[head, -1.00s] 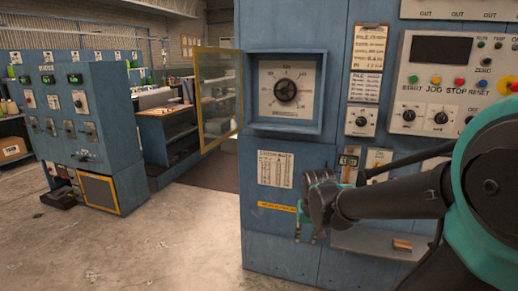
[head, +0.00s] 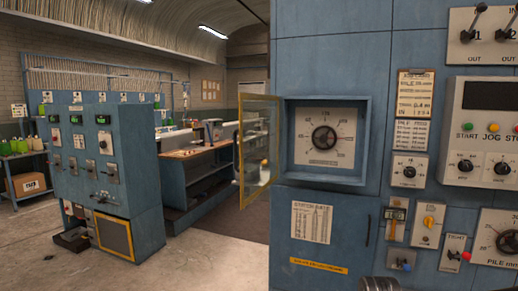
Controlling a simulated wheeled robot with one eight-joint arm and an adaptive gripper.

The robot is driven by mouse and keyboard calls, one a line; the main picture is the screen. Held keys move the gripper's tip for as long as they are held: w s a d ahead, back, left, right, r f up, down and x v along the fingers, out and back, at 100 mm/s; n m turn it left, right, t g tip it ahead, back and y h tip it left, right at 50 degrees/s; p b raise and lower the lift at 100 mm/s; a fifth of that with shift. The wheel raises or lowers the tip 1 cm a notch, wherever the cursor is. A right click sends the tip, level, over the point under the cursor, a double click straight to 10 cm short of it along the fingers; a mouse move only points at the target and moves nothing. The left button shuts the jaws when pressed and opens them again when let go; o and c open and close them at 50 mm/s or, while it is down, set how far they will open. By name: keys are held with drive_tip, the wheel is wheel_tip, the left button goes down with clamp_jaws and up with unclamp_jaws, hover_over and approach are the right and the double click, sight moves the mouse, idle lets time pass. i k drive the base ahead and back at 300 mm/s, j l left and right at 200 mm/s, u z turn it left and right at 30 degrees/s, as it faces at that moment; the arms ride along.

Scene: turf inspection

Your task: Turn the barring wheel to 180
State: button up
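The barring wheel, a dark round hand wheel (head: 325,139), sits at the centre of a pale square dial plate (head: 301,150) in a recessed blue box on the cabinet front. Marks and numbers ring the wheel, but they are too small to read surely, so I cannot tell its setting. The box's yellow-framed clear door (head: 243,165) stands swung open to the left. My gripper's fingers are out of view. Only a grey rounded part, likely of my arm, shows at the bottom edge, well below the wheel and apart from it.
Right of the wheel, the blue cabinet carries a clipboard (head: 415,95), a small knob panel (head: 409,170), a button panel (head: 485,135) and small switches. A blue control console (head: 110,180) and a workbench (head: 195,151) stand at the left. Bare concrete floor (head: 215,265) lies before them.

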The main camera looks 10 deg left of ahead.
sight(323, 138)
drive_tip(key=i+j+z, duration=0.1)
drive_tip(key=j, duration=0.3)
drive_tip(key=i+j+z, duration=0.1)
drive_tip(key=j, duration=0.35)
drive_tip(key=i+j+z, duration=0.1)
drive_tip(key=i+j, duration=0.15)
drive_tip(key=j, duration=0.2)
drive_tip(key=i+j+z, duration=0.1)
drive_tip(key=j, duration=0.35)
drive_tip(key=i+j+z, duration=0.1)
drive_tip(key=j, duration=0.4)
